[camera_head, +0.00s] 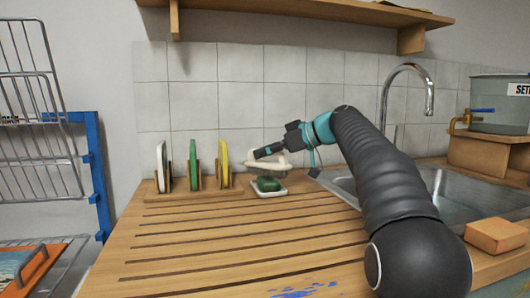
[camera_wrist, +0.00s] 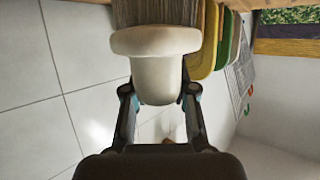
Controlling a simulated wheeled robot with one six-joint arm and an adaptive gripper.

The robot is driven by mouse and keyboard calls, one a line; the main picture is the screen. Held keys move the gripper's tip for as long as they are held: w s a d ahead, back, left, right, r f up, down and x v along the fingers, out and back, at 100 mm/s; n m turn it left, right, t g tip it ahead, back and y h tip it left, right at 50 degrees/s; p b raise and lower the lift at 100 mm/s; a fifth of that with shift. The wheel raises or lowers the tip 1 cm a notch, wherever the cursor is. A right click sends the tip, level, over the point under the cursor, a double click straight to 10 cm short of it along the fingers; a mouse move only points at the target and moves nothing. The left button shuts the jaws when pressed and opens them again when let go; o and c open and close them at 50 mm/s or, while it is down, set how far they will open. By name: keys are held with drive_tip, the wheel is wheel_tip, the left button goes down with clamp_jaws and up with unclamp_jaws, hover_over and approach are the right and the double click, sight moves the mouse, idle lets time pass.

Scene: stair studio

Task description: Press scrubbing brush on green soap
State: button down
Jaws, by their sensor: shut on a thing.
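The scrubbing brush (camera_head: 257,163) is cream-white and is held just above the soap in the head view. In the wrist view its pale handle (camera_wrist: 157,75) sits between my fingers, with grey-brown bristles (camera_wrist: 155,12) at the top edge. My gripper (camera_head: 268,151) is shut on the handle; it also shows in the wrist view (camera_wrist: 158,92). The green soap (camera_head: 268,184) lies in a small white dish (camera_head: 270,192) on the wooden drainboard. The wrist view does not show the soap. I cannot tell whether the bristles touch it.
A wooden rack (camera_head: 195,194) with white, green and yellow discs stands left of the dish, near the tiled wall. The sink (camera_head: 450,190) and its tap (camera_head: 430,90) are to the right. A sponge-like block (camera_head: 497,236) lies at front right. The grooved drainboard (camera_head: 210,250) is mostly clear.

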drive_tip(key=shift+f+b, duration=0.5)
drive_tip(key=shift+f, duration=0.05)
idle(1.4)
drive_tip(key=shift+r, duration=0.1)
wheel_tip(320, 180, up, 5)
drive_tip(key=p, duration=0.4)
drive_tip(key=shift+r, duration=1)
